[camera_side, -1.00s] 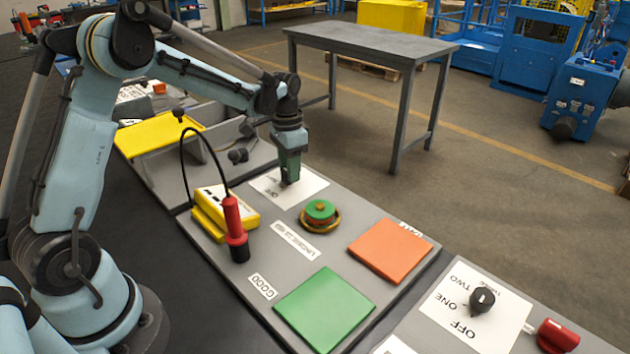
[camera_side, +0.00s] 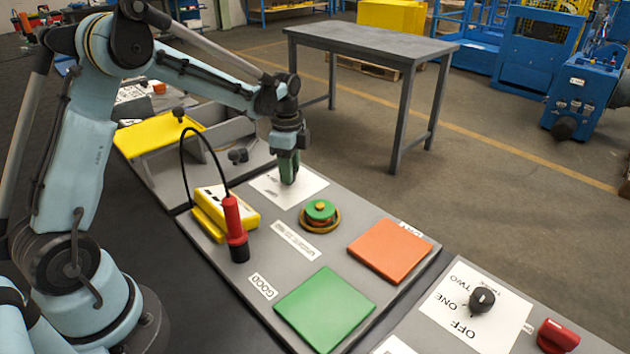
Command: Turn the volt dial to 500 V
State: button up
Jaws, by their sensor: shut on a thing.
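My gripper (camera_side: 288,178) points straight down over a white label plate (camera_side: 312,186) at the back of the grey panel. Its jaws are shut on the small dial there, which the fingers hide almost wholly. The marks on the plate are small, and I cannot read which setting the dial points to. A yellow meter (camera_side: 228,210) with a red and black probe (camera_side: 236,230) on a black cable sits to the left of the plate.
A round green and orange part (camera_side: 320,212), an orange square (camera_side: 390,250) and a green square (camera_side: 325,308) lie on the same panel. Another panel at the lower right has a black knob (camera_side: 482,299) and a red handle (camera_side: 558,335). A grey table (camera_side: 370,40) stands behind.

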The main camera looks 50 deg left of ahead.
jog(key=shift+m, duration=0.5)
jog(key=o, duration=1.1)
jog(key=shift+c, duration=0.2)
notch_tip(320, 180, up, 12)
jog(key=shift+s+d+r, duration=0.1)
jog(key=s+d+f+n+t, duration=0.1)
jog(key=s+d+n+t, duration=0.2)
jog(key=s+d+n, duration=0.2)
jog(key=s+d+f+n+t, duration=0.1)
jog(key=s+d+n+t, duration=0.3)
jog(key=s+n, duration=0.4)
jog(key=s+d, duration=0.1)
jog(key=s, duration=0.1)
jog(key=shift+s+d, duration=0.25)
jog(key=shift+s, duration=0.05)
